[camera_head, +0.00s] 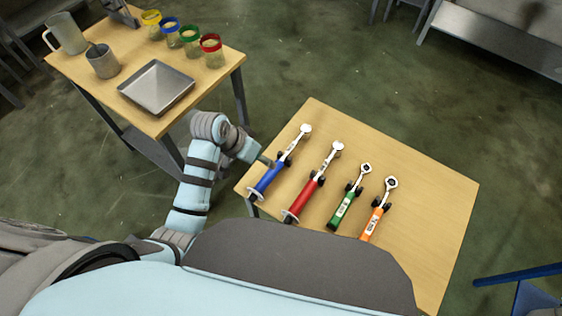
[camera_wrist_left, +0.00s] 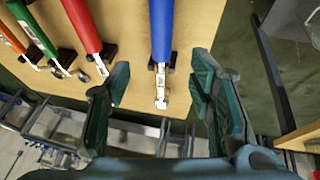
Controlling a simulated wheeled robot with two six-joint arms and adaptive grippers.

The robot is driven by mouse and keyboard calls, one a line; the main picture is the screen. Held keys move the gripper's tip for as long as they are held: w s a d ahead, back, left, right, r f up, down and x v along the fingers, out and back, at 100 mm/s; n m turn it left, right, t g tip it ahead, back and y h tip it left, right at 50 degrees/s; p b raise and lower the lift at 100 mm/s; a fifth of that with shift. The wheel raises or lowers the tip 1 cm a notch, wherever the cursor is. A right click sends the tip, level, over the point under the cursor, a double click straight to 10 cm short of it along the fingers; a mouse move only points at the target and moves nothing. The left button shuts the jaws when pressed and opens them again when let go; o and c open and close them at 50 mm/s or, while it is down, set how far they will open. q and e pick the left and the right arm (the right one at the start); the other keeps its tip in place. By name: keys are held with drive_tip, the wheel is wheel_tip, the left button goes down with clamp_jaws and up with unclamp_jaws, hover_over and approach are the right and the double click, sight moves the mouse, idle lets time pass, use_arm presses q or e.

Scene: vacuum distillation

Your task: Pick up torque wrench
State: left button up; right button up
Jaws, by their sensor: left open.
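Several torque wrenches lie in a row on the wooden table (camera_head: 440,200). One has a blue handle (camera_head: 268,179), one a red handle (camera_head: 302,199), one a green handle (camera_head: 342,210) and one an orange handle (camera_head: 373,223). My left gripper (camera_head: 265,161) is beside the blue wrench, at the table's left side. In the left wrist view my left gripper (camera_wrist_left: 160,72) is open and empty. The blue wrench (camera_wrist_left: 162,30) lies ahead, in line with the gap between its fingers. My right gripper is not in view.
A second table (camera_head: 92,70) at the upper left holds a metal tray (camera_head: 157,88), a grey mug (camera_head: 102,62), a pitcher (camera_head: 66,35) and several jars with coloured rims (camera_head: 190,40). The right side of the wrench table is clear. Black supports sit under the wrenches.

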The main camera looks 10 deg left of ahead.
sight(284, 158)
use_arm(q)
drive_tip(key=b+x, duration=0.2)
drive_tip(key=x, duration=0.8)
drive_tip(key=shift+r, duration=0.15)
clamp_jaws()
